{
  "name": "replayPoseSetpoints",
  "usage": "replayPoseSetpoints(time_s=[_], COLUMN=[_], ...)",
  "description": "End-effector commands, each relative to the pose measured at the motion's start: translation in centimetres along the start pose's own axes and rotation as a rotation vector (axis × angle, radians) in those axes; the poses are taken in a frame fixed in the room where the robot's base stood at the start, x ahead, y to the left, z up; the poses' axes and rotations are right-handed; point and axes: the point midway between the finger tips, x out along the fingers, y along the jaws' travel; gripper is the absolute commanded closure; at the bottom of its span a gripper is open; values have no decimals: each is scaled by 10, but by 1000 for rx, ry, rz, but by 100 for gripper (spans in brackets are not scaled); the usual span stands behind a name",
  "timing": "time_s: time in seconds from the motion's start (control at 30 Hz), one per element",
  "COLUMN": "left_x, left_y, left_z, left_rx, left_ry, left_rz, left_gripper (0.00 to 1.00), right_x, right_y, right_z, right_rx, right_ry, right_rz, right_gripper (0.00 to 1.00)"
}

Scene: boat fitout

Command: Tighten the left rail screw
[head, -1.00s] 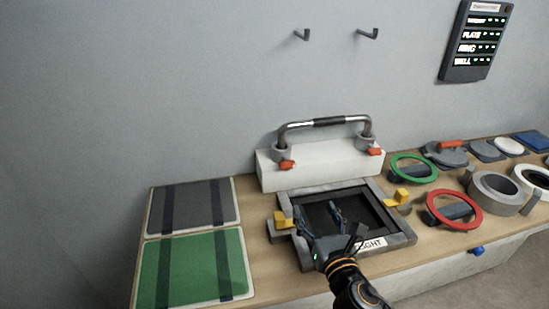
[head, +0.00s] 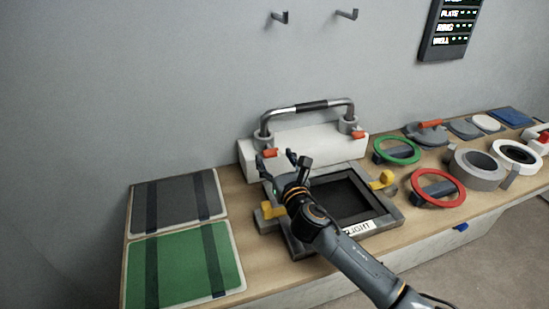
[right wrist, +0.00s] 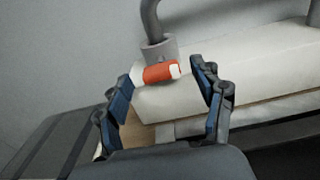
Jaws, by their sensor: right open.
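The rail is a metal bar with a dark grip (head: 308,107), standing on a white block (head: 306,147). The left rail screw has an orange-red head (head: 270,153) at the foot of the left post. In the right wrist view the screw (right wrist: 161,72) lies ahead, between the fingertips in the picture. A similar screw (head: 358,135) is at the right post. My right gripper (head: 277,157) is open and empty, close in front of the left post; no contact shows. My left gripper is not in view.
A dark framed hatch (head: 362,227) with yellow latches lies in front of the block. Grey (head: 180,203) and green (head: 185,265) panels lie at left. Red (head: 434,188) and green (head: 397,151) rings and a tape-like grey ring (head: 477,172) are at right.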

Motion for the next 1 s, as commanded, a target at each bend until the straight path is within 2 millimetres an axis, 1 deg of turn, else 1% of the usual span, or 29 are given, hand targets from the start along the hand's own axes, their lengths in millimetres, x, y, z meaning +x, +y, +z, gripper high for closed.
replayPoseSetpoints(time_s=[0.03,0.13,0.4,0.47,0.5,0.57,0.6,0.67,0.7,0.87,1.0], left_x=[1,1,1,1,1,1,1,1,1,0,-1], left_y=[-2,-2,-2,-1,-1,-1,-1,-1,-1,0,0], left_z=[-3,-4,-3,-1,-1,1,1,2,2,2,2], left_rx=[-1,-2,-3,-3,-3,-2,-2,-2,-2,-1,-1], left_ry=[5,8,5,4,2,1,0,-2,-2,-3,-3], left_rz=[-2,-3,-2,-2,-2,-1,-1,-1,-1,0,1], left_gripper=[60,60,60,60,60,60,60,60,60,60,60], right_x=[4,8,9,9,9,9,9,9,9,9,9], right_y=[0,0,0,0,0,0,0,0,0,0,0], right_z=[0,0,0,0,0,0,0,0,0,0,1], right_rx=[0,0,1,1,1,1,1,1,1,11,51], right_ry=[-1,0,0,0,0,0,0,0,0,0,0], right_rz=[0,-1,-1,-1,-1,-1,-1,-1,-1,-1,-1], right_gripper=[32,32,32,44,52,65,73,85,86,86,86])
